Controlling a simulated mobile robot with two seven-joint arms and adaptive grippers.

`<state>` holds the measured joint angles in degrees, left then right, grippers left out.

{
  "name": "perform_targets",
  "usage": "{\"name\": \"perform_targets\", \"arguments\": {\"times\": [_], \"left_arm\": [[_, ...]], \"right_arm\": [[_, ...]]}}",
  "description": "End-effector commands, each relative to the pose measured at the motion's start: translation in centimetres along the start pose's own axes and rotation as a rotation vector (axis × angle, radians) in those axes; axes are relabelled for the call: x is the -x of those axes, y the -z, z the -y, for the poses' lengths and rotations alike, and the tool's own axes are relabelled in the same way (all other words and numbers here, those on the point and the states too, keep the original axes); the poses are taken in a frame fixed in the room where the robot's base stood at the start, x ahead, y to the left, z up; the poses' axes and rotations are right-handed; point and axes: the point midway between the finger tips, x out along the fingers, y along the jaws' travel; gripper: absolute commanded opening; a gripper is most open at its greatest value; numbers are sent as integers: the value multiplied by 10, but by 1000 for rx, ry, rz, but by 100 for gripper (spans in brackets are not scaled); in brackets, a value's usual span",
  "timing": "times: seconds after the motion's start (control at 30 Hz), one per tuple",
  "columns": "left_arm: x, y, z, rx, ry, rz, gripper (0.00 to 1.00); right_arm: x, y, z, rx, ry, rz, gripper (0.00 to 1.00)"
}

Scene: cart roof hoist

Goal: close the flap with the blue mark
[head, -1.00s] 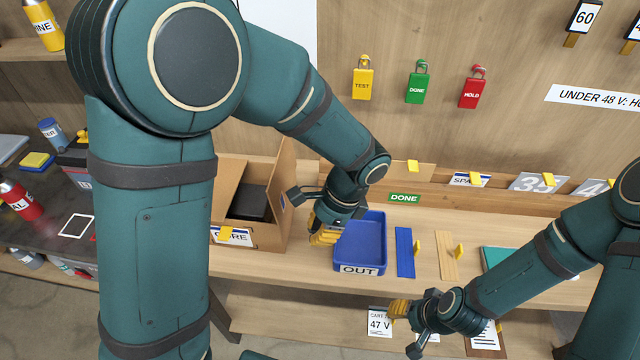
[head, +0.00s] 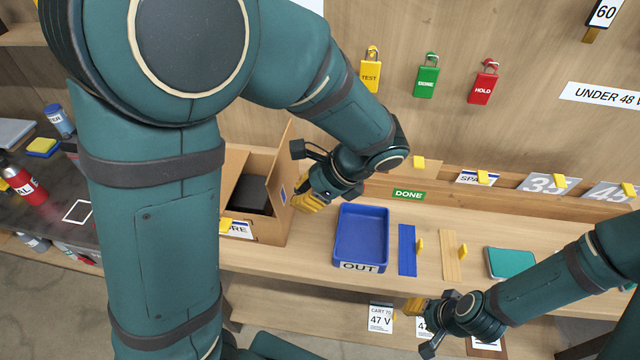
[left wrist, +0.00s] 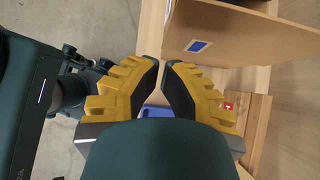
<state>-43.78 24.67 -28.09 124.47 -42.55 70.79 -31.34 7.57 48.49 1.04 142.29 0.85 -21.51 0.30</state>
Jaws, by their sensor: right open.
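An open cardboard box (head: 268,229) stands at the left end of the bench, holding a dark block. Its right-hand flap (head: 290,158) stands up and bears a blue mark (head: 283,195). In the left wrist view the blue mark (left wrist: 197,46) shows on the flap's brown face (left wrist: 235,35), ahead and to the right of the fingertips. My left gripper (head: 307,201) is just right of the flap, its yellow fingertips close together and empty. I cannot tell whether it touches the flap. My right gripper (head: 413,307) is open and empty, low in front of the bench.
A blue OUT tray (head: 361,238) stands right of the box. A blue strip (head: 407,250), a wooden strip (head: 450,255) and a teal block (head: 510,263) lie further right. A back ledge with tags runs behind. Padlocks hang on the wall above.

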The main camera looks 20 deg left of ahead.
Motion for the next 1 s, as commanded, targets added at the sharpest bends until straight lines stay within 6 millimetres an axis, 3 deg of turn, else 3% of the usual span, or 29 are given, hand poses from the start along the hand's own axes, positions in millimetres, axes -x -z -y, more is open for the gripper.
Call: {"name": "perform_targets", "arguments": {"times": [0.03,0.33,1.0], "left_arm": [[-10,1,0,-1,-2,2,0],[-31,-26,0,0,0,0,0],[-33,-30,7,2,-1,-36,0]], "right_arm": [[-3,0,-1,0,0,0,47],[-3,0,-1,0,-1,0,47],[0,0,0,0,0,0,47]]}}
